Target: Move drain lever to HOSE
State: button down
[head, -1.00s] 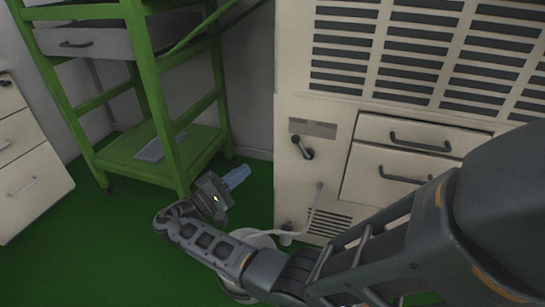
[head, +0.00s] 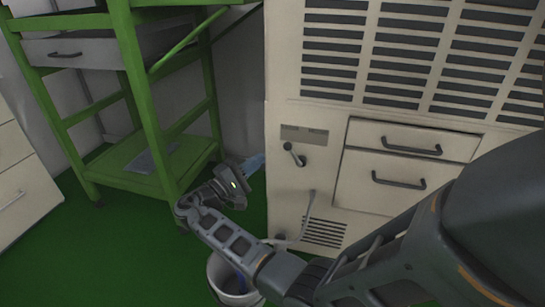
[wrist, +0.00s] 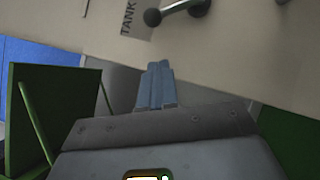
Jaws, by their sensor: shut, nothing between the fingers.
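The drain lever (head: 294,154) is a dark handle with a round knob, on the beige machine's front panel below a label plate (head: 304,134). In the head view it slants from upper left to lower right. In the wrist view the lever (wrist: 180,9) shows at the top edge, its knob close to the printed word TANK (wrist: 129,18). The word HOSE cannot be read in either view. My gripper (head: 256,162) is left of the lever and apart from it. Its blue fingers (wrist: 156,85) are shut together and empty.
The beige machine (head: 285,205) has two drawers (head: 380,185) right of the lever and a hose (head: 308,215) below it. A white bucket (head: 218,272) stands on the green floor under my arm. A green shelf cart (head: 150,110) stands close at left.

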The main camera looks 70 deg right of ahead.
aim_at(293, 154)
jog(key=s, duration=0.1)
jog(key=s+d+r, duration=0.2)
jog(key=s, duration=0.1)
jog(key=shift+s+d, duration=0.1)
jog(key=shift+d, duration=0.05)
dwell(0.4)
